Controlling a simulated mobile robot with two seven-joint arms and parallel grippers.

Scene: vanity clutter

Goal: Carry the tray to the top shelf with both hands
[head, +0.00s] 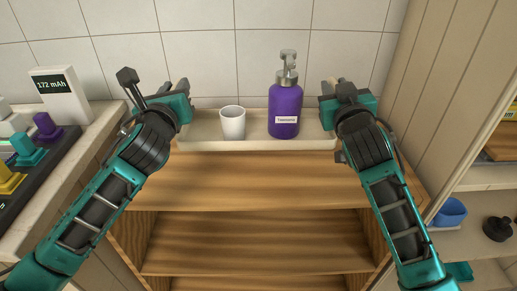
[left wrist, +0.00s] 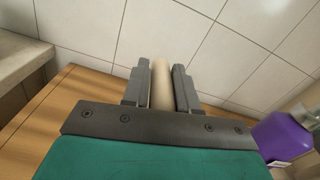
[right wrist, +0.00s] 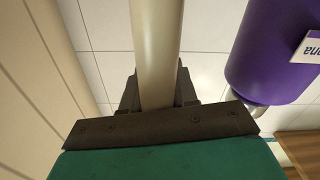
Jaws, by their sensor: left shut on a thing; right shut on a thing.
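The cream tray (head: 205,145) is level at the wooden shelf unit's top board, near the tiled wall. I cannot tell whether it touches the board. A white cup (head: 233,122) and a purple pump bottle (head: 285,108) stand upright in it. My left gripper (head: 181,90) is shut on the tray's left end; its fingers hold a cream bar of the tray (left wrist: 161,85) in the left wrist view. My right gripper (head: 335,88) is shut on the right end, with a cream bar (right wrist: 156,50) between its fingers. The bottle also shows in the right wrist view (right wrist: 270,55).
The wooden top board (head: 250,180) is bare in front of the tray, with open shelves below. A counter at left holds a meter reading 172 mAh (head: 60,95) and colored connectors. A panelled wall (head: 430,90) is close at right. A blue cup (head: 450,212) is at lower right.

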